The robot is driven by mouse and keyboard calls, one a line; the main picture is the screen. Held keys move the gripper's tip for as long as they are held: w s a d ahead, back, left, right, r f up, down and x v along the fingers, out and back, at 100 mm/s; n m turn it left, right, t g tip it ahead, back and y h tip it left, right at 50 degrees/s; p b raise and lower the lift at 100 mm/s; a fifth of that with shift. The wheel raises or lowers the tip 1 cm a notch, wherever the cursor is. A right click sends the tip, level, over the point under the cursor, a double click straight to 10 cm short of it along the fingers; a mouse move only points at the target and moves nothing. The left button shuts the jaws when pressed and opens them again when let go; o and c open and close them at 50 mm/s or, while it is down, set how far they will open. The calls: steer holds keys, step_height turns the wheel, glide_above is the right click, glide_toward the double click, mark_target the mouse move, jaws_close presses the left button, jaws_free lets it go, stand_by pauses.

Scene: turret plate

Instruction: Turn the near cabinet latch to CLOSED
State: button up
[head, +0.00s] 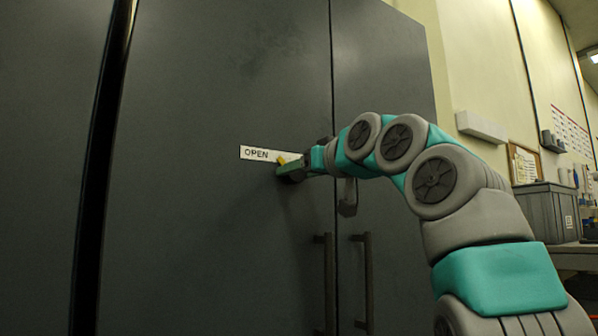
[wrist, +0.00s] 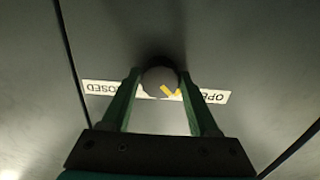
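The near cabinet latch is a round grey knob with a yellow pointer (wrist: 170,90), seen in the wrist view. The pointer lies on the knob's OPEN side. The label strip behind it reads OPEN (wrist: 214,97) on the right and CLOSED (wrist: 103,88) on the left, upside down. My gripper (wrist: 160,76) has one green finger on each side of the knob, very close to it; whether both touch is unclear. In the head view my gripper (head: 291,171) is at the label strip (head: 256,153), hiding the knob and the CLOSED end. A bit of yellow shows above the fingers.
The dark cabinet door (head: 200,230) is flat and shut. Two upright door handles (head: 329,285) (head: 367,283) stand below on either side of the door seam. A grey bin (head: 545,210) sits on a bench far right. The door face left of my gripper is clear.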

steer(key=c, duration=0.9)
steer(key=shift+m, duration=0.4)
steer(key=m+p, duration=1.6)
steer(key=shift+r+m, duration=0.15)
steer(key=shift+m, duration=0.25)
steer(key=shift+m+p, duration=0.3)
steer(key=o, duration=1.4)
